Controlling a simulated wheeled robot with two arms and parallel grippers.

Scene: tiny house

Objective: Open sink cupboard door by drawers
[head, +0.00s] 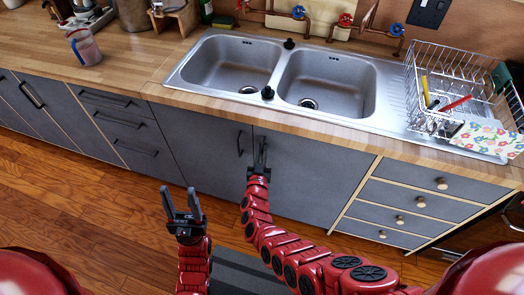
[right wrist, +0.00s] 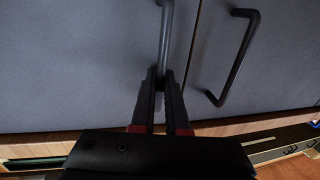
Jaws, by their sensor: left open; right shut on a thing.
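The grey sink cupboard has two doors under the double sink. The right door (head: 310,170) borders the drawers with round knobs (head: 420,202) and looks closed, flush with the left door (head: 195,140). My right gripper (head: 262,160) is shut on the right door's dark bar handle (right wrist: 165,40). In the right wrist view the fingers of my right gripper (right wrist: 160,85) pinch one end of that handle. The left door's handle (head: 239,143) is free beside it and also shows in the right wrist view (right wrist: 236,58). My left gripper (head: 183,205) is open and empty, low in front of the left door.
The wooden counter (head: 150,65) holds the double steel sink (head: 245,65). A wire dish rack (head: 450,85) stands at its right and a pitcher (head: 84,46) at its left. More grey drawers (head: 120,125) are left of the cupboard. The wood floor (head: 100,210) is clear at left.

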